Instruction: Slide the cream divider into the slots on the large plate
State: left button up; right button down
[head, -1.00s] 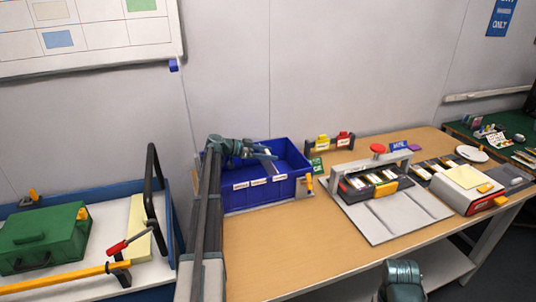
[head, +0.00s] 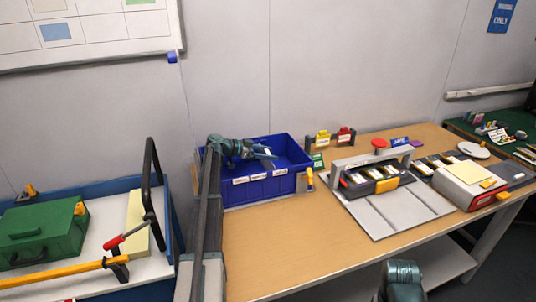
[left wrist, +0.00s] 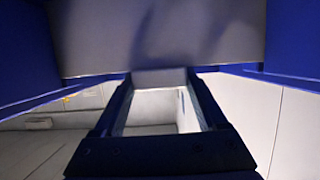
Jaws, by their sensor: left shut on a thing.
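My left gripper (head: 270,152) is inside the blue bin, its fingers pointing right. It is shut on a thin pale piece, which I take for the cream divider (head: 267,151); little of it shows. In the left wrist view the two dark fingers (left wrist: 160,80) close on a piece that looks grey in the shade, with a broad grey surface behind it between blue walls. The large plate (head: 386,216) lies on the table to the right, apart from the gripper, with thin slot lines across it. My right gripper is not in view; part of my right arm shows at the bottom.
The blue bin (head: 270,188) has high walls around the gripper. A white-and-red box (head: 472,187) is to the right. The table's front left is clear.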

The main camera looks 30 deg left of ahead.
pick_arm(q)
jog(key=shift+f+b, duration=0.4)
jog(key=shift+f, duration=0.05)
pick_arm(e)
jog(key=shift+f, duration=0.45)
pick_arm(q)
jog(key=o, duration=1.5)
